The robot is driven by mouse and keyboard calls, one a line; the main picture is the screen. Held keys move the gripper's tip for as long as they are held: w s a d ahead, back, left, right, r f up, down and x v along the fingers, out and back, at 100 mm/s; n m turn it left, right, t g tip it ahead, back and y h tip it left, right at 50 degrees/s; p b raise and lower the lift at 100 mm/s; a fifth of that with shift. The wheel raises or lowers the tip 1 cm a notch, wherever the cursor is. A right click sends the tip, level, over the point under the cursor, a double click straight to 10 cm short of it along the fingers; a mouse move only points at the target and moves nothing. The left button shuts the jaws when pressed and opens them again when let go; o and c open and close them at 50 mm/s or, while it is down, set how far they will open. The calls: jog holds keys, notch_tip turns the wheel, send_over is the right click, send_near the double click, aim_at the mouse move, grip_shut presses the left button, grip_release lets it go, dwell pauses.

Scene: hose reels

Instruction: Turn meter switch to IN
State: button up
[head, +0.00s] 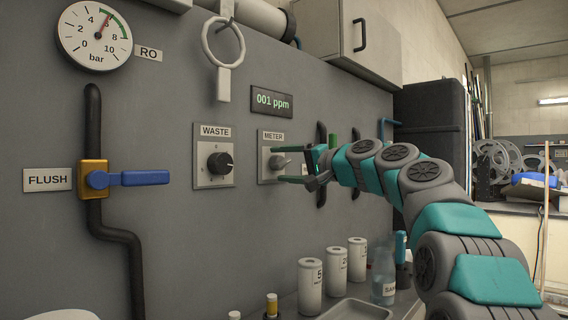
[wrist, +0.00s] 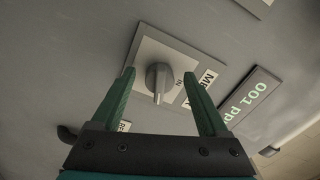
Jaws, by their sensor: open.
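The meter switch (head: 279,162) is a grey knob on a pale square plate under the METER label (head: 273,136) on the grey panel. In the wrist view the knob (wrist: 158,80) sits between my gripper's two green fingers, with the word IN printed on the plate beside it. The knob's grip bar runs roughly up and down in that view; I cannot tell for sure which mark it points to. My gripper (head: 284,165) is open around the knob, one finger above and one below in the head view. No contact with the knob shows.
The WASTE knob (head: 220,163) is just left of the meter plate. A display reading 001 ppm (head: 271,101) is above. The blue FLUSH valve handle (head: 140,178) is farther left. Several white canisters (head: 310,286) and a tray (head: 357,310) stand below.

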jog(key=shift+c, duration=0.4)
grip_shut()
